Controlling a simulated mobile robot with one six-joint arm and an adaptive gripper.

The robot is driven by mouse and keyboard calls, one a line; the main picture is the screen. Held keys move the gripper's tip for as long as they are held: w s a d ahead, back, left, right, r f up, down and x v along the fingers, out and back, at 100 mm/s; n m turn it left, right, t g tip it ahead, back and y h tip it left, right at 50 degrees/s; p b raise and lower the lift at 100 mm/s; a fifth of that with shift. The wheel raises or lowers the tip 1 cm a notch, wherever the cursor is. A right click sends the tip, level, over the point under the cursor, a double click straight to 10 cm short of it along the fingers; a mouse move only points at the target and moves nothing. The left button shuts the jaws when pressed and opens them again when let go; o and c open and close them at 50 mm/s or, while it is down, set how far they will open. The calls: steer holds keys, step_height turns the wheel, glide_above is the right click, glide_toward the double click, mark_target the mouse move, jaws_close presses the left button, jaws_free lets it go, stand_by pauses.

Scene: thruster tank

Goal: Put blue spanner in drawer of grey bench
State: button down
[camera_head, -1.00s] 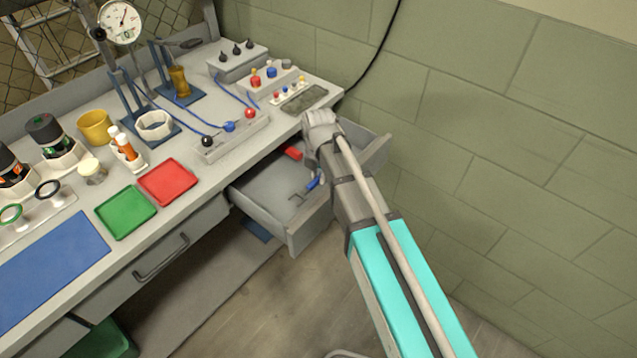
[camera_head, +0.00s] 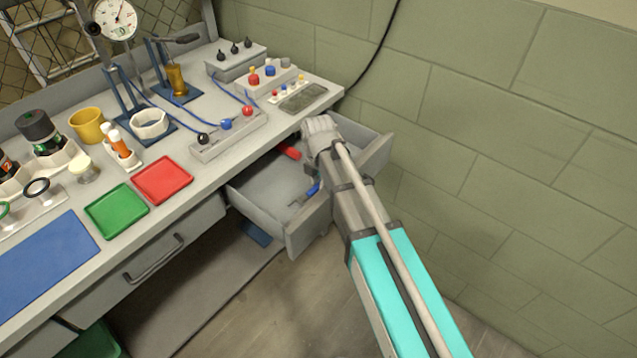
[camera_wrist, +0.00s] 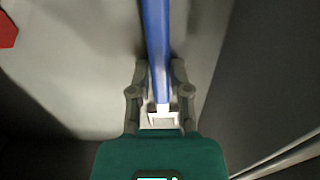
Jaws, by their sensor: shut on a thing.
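The grey bench (camera_head: 205,215) has its right-hand drawer (camera_head: 262,205) pulled open. The blue spanner (camera_head: 313,188) shows in the head view just left of my arm, over the drawer's inside. In the wrist view the blue spanner (camera_wrist: 157,45) runs up from between the fingers of my gripper (camera_wrist: 160,92), which is shut on it. The drawer floor (camera_wrist: 80,60) lies beneath it; I cannot tell whether the spanner touches it. My arm hides part of the drawer and most of the gripper in the head view.
A red object (camera_head: 289,152) lies in the drawer near its back; it also shows in the wrist view (camera_wrist: 6,30). A red tray (camera_head: 163,180) and a green tray (camera_head: 116,211) sit on the bench top. A green wall (camera_head: 520,150) stands to the right.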

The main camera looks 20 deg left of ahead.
mark_target(318, 184)
steer(key=shift+f, duration=0.25)
steer(key=c, duration=0.6)
jaws_free()
steer(key=shift+r, duration=0.1)
steer(key=shift+r, duration=0.25)
step_height(318, 184, up, 12)
steer(key=p, duration=1.2)
steer(key=shift+f, duration=0.1)
